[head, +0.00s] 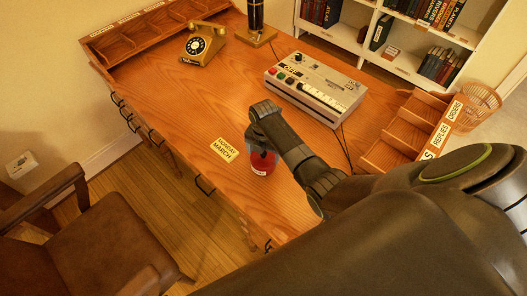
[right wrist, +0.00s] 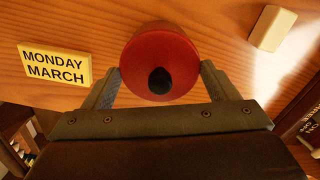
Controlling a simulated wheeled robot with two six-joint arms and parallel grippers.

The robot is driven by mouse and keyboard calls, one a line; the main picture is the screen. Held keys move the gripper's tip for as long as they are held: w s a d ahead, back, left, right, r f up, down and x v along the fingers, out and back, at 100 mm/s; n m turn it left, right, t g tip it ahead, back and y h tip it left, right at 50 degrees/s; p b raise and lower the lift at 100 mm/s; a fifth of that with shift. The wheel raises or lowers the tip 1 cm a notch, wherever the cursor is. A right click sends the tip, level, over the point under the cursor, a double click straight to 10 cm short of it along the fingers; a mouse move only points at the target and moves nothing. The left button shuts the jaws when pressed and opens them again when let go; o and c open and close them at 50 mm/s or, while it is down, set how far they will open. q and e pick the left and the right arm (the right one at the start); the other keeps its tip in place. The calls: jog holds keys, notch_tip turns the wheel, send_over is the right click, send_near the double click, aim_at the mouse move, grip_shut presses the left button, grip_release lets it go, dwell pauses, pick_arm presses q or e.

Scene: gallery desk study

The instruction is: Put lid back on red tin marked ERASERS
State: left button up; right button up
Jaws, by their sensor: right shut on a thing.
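A red tin (head: 263,163) with a white label stands near the front edge of the wooden desk; its lettering is too small to read. My right gripper (head: 258,143) is over the tin, pointing down at it. In the right wrist view, a round red lid with a black knob (right wrist: 160,58) sits between the two fingers of my right gripper (right wrist: 163,72), which are shut on its sides. The tin's mouth is hidden, and I cannot tell whether the lid touches the tin. My left gripper is not in view.
A yellow MONDAY MARCH block (head: 223,149) lies left of the tin. A cream block (right wrist: 273,28) shows in the right wrist view. A grey machine (head: 315,88), a gold telephone (head: 203,45) and a wooden sorter (head: 395,135) stand farther off. The desk's middle is clear.

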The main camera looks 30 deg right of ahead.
jog(key=shift+p, duration=0.3)
dwell(0.5)
jog(key=shift+f, duration=0.15)
dwell(0.8)
jog(key=shift+p, duration=0.4)
dwell(0.6)
jog(key=o, duration=0.9)
